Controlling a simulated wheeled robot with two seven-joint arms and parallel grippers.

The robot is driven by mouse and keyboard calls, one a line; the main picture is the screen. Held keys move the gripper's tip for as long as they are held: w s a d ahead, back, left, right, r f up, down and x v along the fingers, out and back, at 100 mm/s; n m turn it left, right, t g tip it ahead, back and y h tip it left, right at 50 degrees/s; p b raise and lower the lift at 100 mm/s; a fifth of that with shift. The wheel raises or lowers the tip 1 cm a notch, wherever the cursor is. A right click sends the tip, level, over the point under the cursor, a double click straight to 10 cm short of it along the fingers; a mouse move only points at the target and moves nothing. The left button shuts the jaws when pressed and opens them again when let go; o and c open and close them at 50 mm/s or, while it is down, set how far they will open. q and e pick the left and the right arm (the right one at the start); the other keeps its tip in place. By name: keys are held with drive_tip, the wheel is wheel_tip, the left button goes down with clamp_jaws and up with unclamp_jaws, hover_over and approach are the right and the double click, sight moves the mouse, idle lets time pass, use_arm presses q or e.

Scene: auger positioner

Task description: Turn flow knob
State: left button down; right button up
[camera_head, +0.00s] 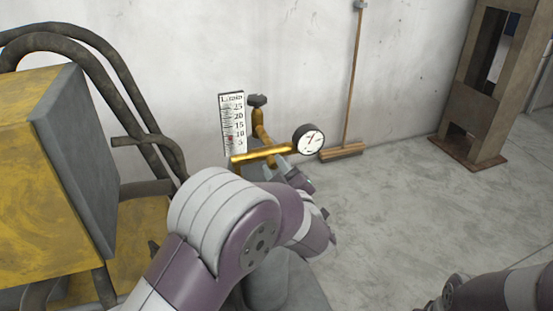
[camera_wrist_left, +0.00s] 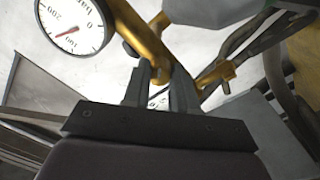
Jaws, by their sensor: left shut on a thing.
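A yellow pipe assembly (camera_head: 262,155) stands by the wall, with a dark round handle (camera_head: 257,100) on top. A white L/min scale (camera_head: 232,122) stands behind it, with a red mark between 5 and 10. My left gripper (camera_head: 275,168) is at the pipe, just left of and below the round gauge (camera_head: 309,140). In the left wrist view its fingers (camera_wrist_left: 163,82) are shut around a small part at the yellow pipe (camera_wrist_left: 140,32), apparently the flow knob, mostly hidden between them. The gauge (camera_wrist_left: 72,24) also shows there. My right gripper is out of view.
A yellow machine with a grey plate (camera_head: 75,160) and dark hoses (camera_head: 125,85) stands at the left. A broom (camera_head: 343,150) leans on the wall. A brown metal frame (camera_head: 480,100) stands at the right. The concrete floor between is clear.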

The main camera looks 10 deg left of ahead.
use_arm(q)
drive_tip(key=m+p, duration=1)
drive_tip(key=m, duration=0.1)
drive_tip(key=shift+s+r, duration=0.1)
drive_tip(key=shift+r, duration=0.1)
drive_tip(key=m+p, duration=0.5)
drive_tip(key=shift+a+h, duration=0.1)
drive_tip(key=shift+h, duration=0.2)
drive_tip(key=m+p, duration=0.2)
drive_tip(key=m, duration=0.2)
drive_tip(key=shift+f, duration=0.1)
drive_tip(key=shift+m+p, duration=0.4)
drive_tip(key=shift+m, duration=0.1)
drive_tip(key=shift+f, duration=0.1)
drive_tip(key=c, duration=0.9)
unclamp_jaws()
